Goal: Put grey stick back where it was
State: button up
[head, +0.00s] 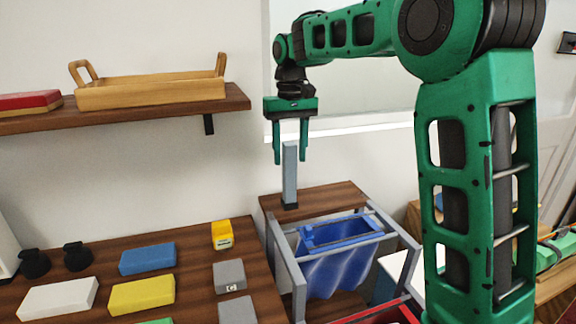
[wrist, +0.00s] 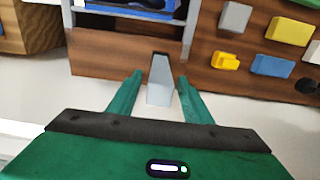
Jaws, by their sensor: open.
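In the wrist view the stick (wrist: 160,85) lies between the fingertips, with a gap visible on both sides. The stick's far side is hidden.
Blue (head: 147,258), yellow (head: 142,294), white and grey blocks and a small yellow item (head: 222,235) lie on the left counter. A shelf with a wooden tray (head: 150,92) is at upper left.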

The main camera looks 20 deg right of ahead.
notch_tip(320, 180, up, 8)
jog(key=shift+r, duration=0.1)
jog(key=s+d+f+m, duration=0.2)
jog(key=s+d+f, duration=0.4)
jog(key=s, duration=0.4)
jog(key=s+d+f+m, duration=0.2)
jog(key=s+d+f, duration=0.1)
jog(key=s+d, duration=0.55)
jog(key=s+d+f+m, duration=0.1)
jog(key=s+f, duration=0.5)
jog(key=s, duration=0.4)
jog(key=s+d+f+m, duration=0.1)
jog(key=s+f, duration=0.5)
jog(key=s, duration=0.3)
jog(key=shift+s+d, duration=0.35)
jog(key=shift+w+f, duration=0.3)
jog(key=shift+w, duration=0.35)
